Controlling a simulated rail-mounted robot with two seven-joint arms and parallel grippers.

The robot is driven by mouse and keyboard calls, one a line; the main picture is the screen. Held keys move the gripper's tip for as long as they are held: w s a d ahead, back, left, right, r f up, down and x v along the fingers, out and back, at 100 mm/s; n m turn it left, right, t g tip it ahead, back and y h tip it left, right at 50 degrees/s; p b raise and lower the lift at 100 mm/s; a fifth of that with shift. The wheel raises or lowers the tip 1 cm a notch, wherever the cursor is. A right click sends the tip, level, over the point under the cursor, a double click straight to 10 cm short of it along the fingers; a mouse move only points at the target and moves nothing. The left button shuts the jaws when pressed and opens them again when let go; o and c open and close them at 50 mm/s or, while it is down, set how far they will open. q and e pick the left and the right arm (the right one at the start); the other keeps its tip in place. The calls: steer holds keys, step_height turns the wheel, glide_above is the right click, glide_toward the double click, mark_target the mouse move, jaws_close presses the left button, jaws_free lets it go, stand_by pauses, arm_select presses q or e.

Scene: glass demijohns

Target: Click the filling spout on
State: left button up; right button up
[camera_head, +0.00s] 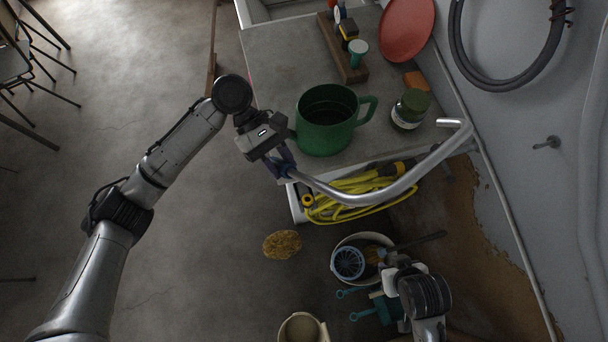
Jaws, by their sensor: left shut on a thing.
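A bent silver metal tube (357,194), which looks like the filling spout, runs from my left gripper to the right in a shallow curve. Its hooked far end (455,122) is over the right side of the grey worktop, near the wall. My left gripper (281,162) is shut on the tube's near end, by the worktop's front edge. A small metal fitting (546,143) sticks out of the wall, apart from the tube; I cannot tell whether it belongs to the spout. My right gripper (398,274) is low at the right, its fingers hidden.
A large green mug (326,119) and a dark green-lidded jar (409,110) stand on the worktop (280,62). An open drawer holds a yellow hose (352,204). A bucket (341,276) and a sponge (282,244) are below.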

arm_select(q)
steer(key=w+d+f+n+t+h+b, duration=0.1)
steer(key=f+h+b, duration=0.4)
steer(key=f, duration=0.6)
steer(key=d+f+n+t+h+b, duration=0.2)
steer(key=d+f+n+h+b, duration=0.2)
steer(key=f+b, duration=0.5)
steer(key=shift+w+f+n+t+h+b, duration=0.3)
steer(key=shift+w+f+n+h, duration=0.1)
steer(key=shift+f+n+h, duration=0.65)
steer(key=o, duration=0.4)
steer(key=shift+r, duration=0.15)
jaws_close()
arm_select(e)
step_height(320, 180, down, 16)
arm_select(q)
steer(key=shift+f+t+h+p, duration=0.25)
steer(key=shift+f+t+p, duration=0.05)
steer(key=shift+f, duration=0.05)
arm_select(e)
steer(key=shift+r, duration=0.1)
